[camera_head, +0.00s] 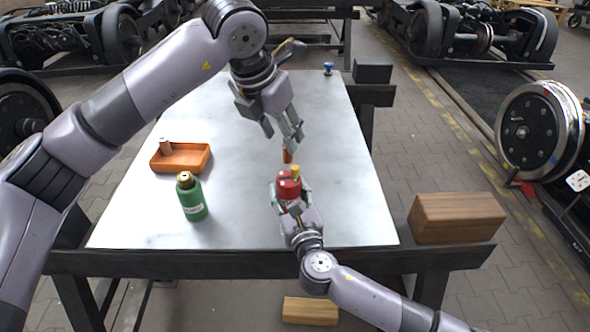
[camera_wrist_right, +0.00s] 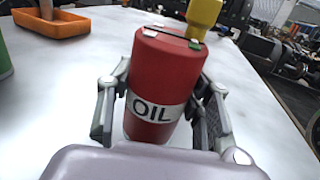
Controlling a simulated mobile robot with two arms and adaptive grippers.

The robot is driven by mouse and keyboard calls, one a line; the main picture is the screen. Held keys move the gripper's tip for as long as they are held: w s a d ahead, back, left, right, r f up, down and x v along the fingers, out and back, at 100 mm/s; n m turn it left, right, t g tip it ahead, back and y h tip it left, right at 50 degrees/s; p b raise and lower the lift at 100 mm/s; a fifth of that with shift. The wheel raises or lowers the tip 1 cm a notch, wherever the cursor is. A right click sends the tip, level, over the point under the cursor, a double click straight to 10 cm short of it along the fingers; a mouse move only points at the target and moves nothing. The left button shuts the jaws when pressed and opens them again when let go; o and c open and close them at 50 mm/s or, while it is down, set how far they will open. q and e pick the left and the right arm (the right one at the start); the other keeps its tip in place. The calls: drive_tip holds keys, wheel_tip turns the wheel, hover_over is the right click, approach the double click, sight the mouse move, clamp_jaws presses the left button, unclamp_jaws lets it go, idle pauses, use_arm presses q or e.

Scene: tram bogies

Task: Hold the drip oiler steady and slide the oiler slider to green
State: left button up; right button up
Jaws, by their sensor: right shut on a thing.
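The drip oiler, a red can with an "OIL" label (camera_wrist_right: 165,85), stands upright on the table and also shows in the head view (camera_head: 287,187). My right gripper (camera_head: 290,190) is shut around its sides; its fingers flank the can in the right wrist view. The oiler's top carries a dark slot with pale and green marks (camera_wrist_right: 185,39). A yellow part (camera_wrist_right: 203,14) rises at the top's far right edge; I cannot tell whether it is the slider. My left gripper (camera_head: 281,137) is open above and behind the oiler, its fingers pointing down, apart from it.
A small orange-red piece (camera_head: 287,155) shows just behind the oiler. A green bottle (camera_head: 191,200) and an orange tray (camera_head: 196,160) holding a small cylinder stand left. A wooden box (camera_head: 457,217) sits at right. The pale tabletop (camera_head: 330,120) is otherwise mostly clear.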

drive_tip(key=o, duration=1.3)
